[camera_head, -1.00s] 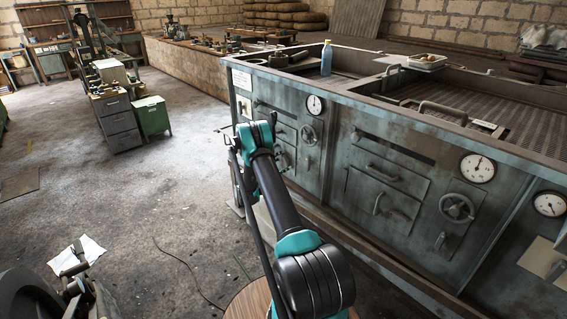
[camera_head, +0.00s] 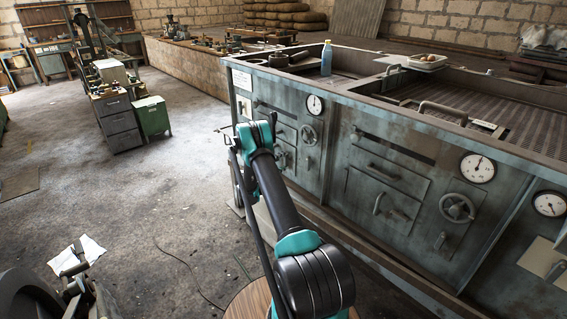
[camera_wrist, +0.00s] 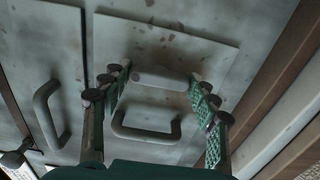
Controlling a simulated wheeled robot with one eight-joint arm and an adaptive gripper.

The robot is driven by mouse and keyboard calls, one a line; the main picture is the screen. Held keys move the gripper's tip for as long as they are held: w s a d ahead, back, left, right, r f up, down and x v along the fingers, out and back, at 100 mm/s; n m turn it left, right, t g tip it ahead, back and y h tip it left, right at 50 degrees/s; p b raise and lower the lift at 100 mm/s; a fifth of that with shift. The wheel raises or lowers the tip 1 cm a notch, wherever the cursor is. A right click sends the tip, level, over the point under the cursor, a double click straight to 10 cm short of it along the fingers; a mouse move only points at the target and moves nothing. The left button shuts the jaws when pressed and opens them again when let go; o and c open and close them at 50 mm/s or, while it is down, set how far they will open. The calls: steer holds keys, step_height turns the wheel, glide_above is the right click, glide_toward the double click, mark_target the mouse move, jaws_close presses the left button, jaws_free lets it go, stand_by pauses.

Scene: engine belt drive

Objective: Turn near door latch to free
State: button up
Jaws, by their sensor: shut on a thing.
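In the wrist view, a pale grey rounded bar, which looks like the door latch (camera_wrist: 160,78), lies crosswise between the two green ribbed fingers of my gripper (camera_wrist: 157,84). The fingers stand at its two ends and are closed on it. It sits in front of a grey, rust-spotted door panel (camera_wrist: 200,52). A U-shaped handle (camera_wrist: 147,134) shows below the bar, between the fingers.
Another curved handle (camera_wrist: 47,113) is left of my gripper in the wrist view. In the head view the grey machine bench (camera_head: 345,150) carries gauges (camera_head: 477,168), a handwheel (camera_head: 457,207) and door handles. A blue bottle (camera_head: 326,58) stands on top. The floor (camera_head: 110,190) to the left is mostly clear.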

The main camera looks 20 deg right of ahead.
stand_by(0.4)
steer(key=o, duration=1.2)
steer(key=shift+c, duration=0.2)
steer(key=v, duration=1.2)
